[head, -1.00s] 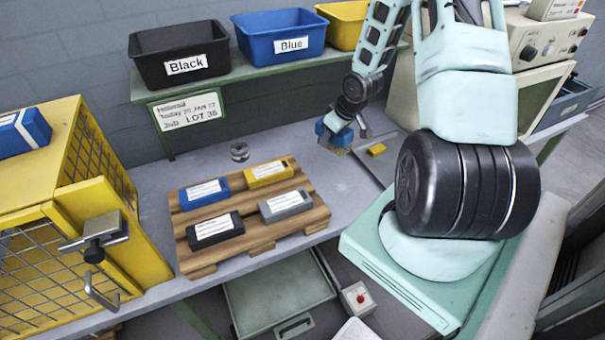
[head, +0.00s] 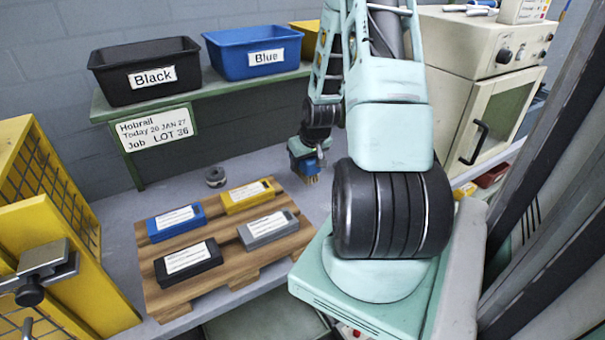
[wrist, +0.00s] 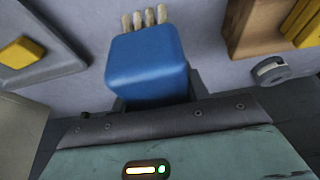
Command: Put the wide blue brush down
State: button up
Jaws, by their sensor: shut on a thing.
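The wide blue brush (head: 302,160) is held in my gripper (head: 311,150) above the grey bench, to the right of the wooden pallet's far corner. Its tan bristles point down toward the bench. In the wrist view the blue brush body (wrist: 147,66) fills the space in front of my gripper (wrist: 152,100), with the pale bristle tufts (wrist: 145,18) at its far end. The jaws are shut on the brush and mostly hidden behind it. I cannot tell whether the bristles touch the bench.
The wooden pallet (head: 262,256) bears blue, yellow, grey and black labelled blocks. A dark ring-shaped item (head: 215,177) lies behind it. The wrist view shows a grey tray (wrist: 52,62) with a yellow block (wrist: 22,52) at left. Bare bench (wrist: 205,55) lies between brush and pallet.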

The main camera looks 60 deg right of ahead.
jog(key=shift+f, duration=1.95)
jog(key=shift+f, duration=0.15)
jog(key=o, duration=1.3)
